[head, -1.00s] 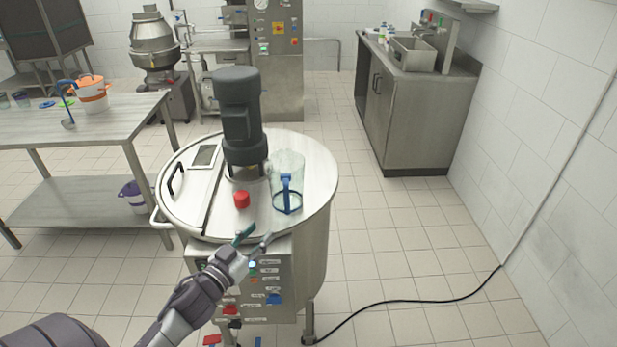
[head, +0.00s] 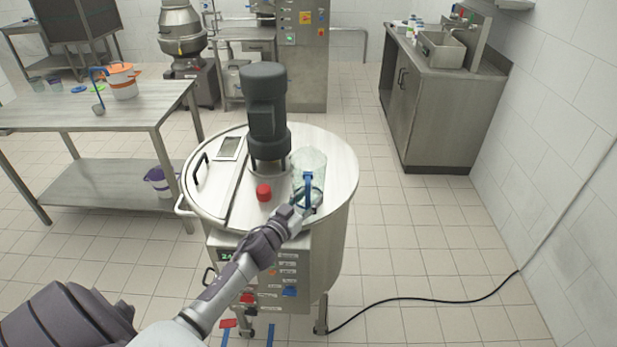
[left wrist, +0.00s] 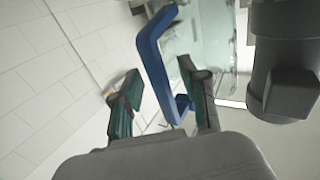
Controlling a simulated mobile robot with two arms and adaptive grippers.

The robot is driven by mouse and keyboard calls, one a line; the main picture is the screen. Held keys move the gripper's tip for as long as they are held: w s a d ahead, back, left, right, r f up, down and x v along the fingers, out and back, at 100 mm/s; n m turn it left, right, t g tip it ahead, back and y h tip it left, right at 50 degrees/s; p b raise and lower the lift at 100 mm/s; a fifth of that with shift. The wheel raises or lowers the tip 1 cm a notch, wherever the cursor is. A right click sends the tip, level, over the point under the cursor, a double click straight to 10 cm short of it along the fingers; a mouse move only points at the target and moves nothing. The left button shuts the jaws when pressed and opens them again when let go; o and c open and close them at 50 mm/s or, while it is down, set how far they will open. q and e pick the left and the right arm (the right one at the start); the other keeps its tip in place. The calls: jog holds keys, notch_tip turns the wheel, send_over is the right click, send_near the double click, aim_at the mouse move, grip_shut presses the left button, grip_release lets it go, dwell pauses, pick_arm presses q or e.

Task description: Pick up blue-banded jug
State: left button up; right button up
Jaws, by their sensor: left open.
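The blue-banded jug (head: 309,163) is clear with a blue handle and stands upright on the round steel lid of the mixing vat (head: 335,185). My left gripper (head: 304,197) is at the jug's near side, by its handle, and partly covers the lower jug. In the left wrist view the blue handle (left wrist: 150,60) rises between the two green-padded fingers of the open gripper (left wrist: 158,75). The clear jug wall (left wrist: 212,45) lies beyond the right finger. I cannot tell if either finger touches the handle. My right gripper is not in view.
A dark motor (head: 266,110) stands on the lid just left of the jug, with a red knob (head: 264,192) in front. A steel table (head: 120,120) with a white and orange bucket (head: 122,82) is at the left. A black cable (head: 430,298) crosses the floor.

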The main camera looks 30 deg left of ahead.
pick_arm(q)
grip_shut()
jog(key=shift+r, duration=0.1)
dwell(0.4)
